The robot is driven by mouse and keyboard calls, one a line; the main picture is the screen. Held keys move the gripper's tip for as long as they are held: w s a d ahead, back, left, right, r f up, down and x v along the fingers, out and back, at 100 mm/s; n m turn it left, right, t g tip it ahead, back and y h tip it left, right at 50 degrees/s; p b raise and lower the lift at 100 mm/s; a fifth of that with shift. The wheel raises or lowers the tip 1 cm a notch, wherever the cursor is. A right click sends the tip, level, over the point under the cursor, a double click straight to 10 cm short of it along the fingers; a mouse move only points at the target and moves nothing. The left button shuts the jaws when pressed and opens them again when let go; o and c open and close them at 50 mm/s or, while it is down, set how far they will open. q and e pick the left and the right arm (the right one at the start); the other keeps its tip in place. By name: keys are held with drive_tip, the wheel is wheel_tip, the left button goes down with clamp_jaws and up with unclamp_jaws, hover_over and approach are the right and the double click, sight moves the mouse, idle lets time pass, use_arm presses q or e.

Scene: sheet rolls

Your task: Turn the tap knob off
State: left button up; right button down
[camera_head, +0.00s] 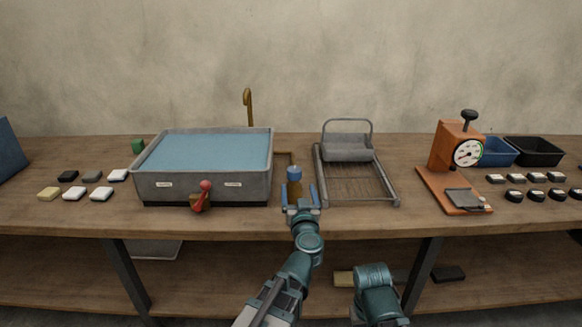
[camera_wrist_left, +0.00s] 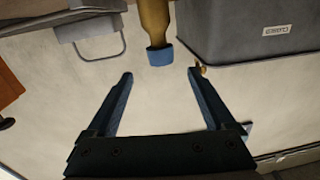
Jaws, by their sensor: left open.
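A red knob (camera_head: 205,187) sits on a small brass fitting at the lower front of the grey basin (camera_head: 150,187). The red part stands up and also reaches down in front of the brass. My left gripper (camera_head: 300,192) is open, to the right of the basin and apart from the red knob. In front of it is a brown bottle-like object with a blue top (camera_head: 294,173); the blue top (camera_wrist_left: 160,56) shows beyond the open fingertips (camera_wrist_left: 160,75) in the left wrist view. The red knob is not visible there. My right gripper is out of view.
A brass gooseneck spout (camera_head: 248,97) rises behind the water-filled basin. A wire rack with a roller (camera_head: 390,188) stands right of my left gripper. An orange dial press (camera_head: 442,150) stands farther right. Small blocks (camera_head: 74,193) lie left of the basin.

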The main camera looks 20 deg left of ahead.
sight(294, 168)
use_arm(q)
drive_tip(key=x, duration=1.3)
drive_tip(key=shift+w, duration=0.1)
